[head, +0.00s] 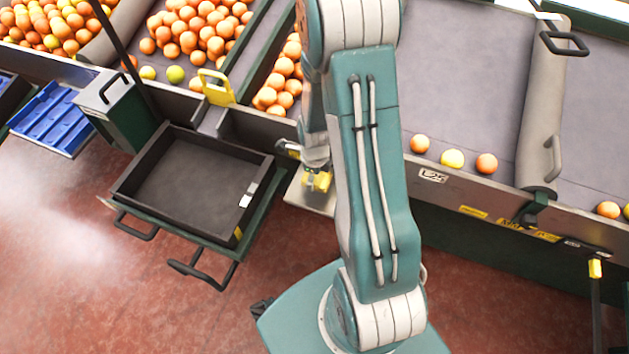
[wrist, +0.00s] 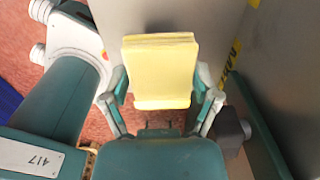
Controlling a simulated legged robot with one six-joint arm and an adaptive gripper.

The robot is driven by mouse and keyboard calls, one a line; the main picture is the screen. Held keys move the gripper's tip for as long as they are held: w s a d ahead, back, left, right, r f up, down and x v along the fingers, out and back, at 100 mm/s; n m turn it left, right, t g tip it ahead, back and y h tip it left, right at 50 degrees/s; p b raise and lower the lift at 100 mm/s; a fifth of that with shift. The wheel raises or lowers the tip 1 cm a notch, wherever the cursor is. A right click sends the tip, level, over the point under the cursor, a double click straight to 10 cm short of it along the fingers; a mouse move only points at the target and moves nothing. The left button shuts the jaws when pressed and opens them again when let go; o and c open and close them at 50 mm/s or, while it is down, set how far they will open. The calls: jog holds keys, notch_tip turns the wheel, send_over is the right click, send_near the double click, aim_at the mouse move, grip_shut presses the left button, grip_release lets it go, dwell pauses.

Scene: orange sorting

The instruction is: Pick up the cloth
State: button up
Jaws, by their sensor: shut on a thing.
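The cloth (wrist: 160,72) is a folded yellow pad in the middle of the wrist view. My gripper (wrist: 163,92) has one finger on each side of it and is shut on it. In the head view the cloth (head: 320,181) shows as a small yellow patch at my gripper (head: 316,172), partly hidden by my arm. It is over a small pale metal shelf (head: 300,199). I cannot tell whether the cloth touches the shelf or hangs just above it.
A black empty tray (head: 190,180) on a cart stands left of my gripper. The grey conveyor (head: 460,90) with a few oranges runs along the back and right. Oranges fill bins at the upper left. A blue crate (head: 52,118) sits far left. Red floor is clear at lower left.

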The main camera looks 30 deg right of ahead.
notch_tip(320, 180, up, 14)
jog(key=shift+r, duration=0.2)
dwell(0.4)
